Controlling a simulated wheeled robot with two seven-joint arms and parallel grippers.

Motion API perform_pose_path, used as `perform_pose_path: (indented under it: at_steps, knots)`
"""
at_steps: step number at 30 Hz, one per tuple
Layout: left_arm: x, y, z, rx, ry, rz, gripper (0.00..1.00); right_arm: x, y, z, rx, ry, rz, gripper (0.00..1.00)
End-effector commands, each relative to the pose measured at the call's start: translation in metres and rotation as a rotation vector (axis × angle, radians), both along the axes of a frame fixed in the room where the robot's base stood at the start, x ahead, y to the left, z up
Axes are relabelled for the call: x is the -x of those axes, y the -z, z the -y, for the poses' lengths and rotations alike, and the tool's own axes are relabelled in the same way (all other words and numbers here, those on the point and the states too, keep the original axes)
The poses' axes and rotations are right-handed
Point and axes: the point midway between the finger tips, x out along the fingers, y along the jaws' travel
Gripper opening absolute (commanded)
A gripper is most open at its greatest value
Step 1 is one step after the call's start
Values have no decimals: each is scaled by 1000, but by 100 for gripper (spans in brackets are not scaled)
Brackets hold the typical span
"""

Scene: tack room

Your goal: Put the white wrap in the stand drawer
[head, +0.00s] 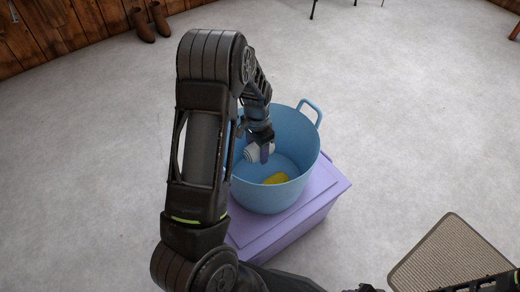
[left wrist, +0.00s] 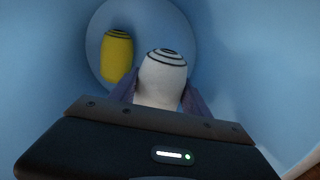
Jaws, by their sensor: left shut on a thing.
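The white wrap (head: 259,151) is a small roll inside the blue tub, and it also shows in the left wrist view (left wrist: 161,82) with a dark spiral on its end. My left gripper (head: 264,152) reaches down into the tub and is shut on the white wrap, with a finger on each side of it. The wrap appears held above the tub floor. The stand drawer is not in view. My right gripper is not clearly seen; only dark arm parts show at the lower right in the head view.
The blue tub (head: 304,150) stands on a purple box (head: 318,203). A yellow wrap (head: 275,179) lies in the tub, also seen in the left wrist view (left wrist: 117,55). A tan mat (head: 450,256) is at the lower right. Brown boots (head: 145,27) stand by the wall. Open floor surrounds the box.

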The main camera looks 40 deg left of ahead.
Motion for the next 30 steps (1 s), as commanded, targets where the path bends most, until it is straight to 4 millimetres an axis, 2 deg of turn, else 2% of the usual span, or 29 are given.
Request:
perform_pose_path:
  at_steps: [7,11,14,19,24,27,30]
  knots:
    - [5,-4,2,0,-69,1,13,0,0,0,0,0,1,36]
    - [7,-18,9,1,-185,4,13,0,0,0,0,0,1,36]
    - [-1,-45,22,3,-294,9,13,0,0,0,0,0,1,36]
    - [-32,-110,63,5,-410,9,13,0,0,0,0,0,1,36]
    - [-59,-175,115,1,-413,8,13,0,0,0,0,0,0,36]
    - [-70,-206,146,1,-382,7,13,0,0,0,0,0,0,36]
    - [-76,-229,172,0,-343,4,13,0,0,0,0,0,0,36]
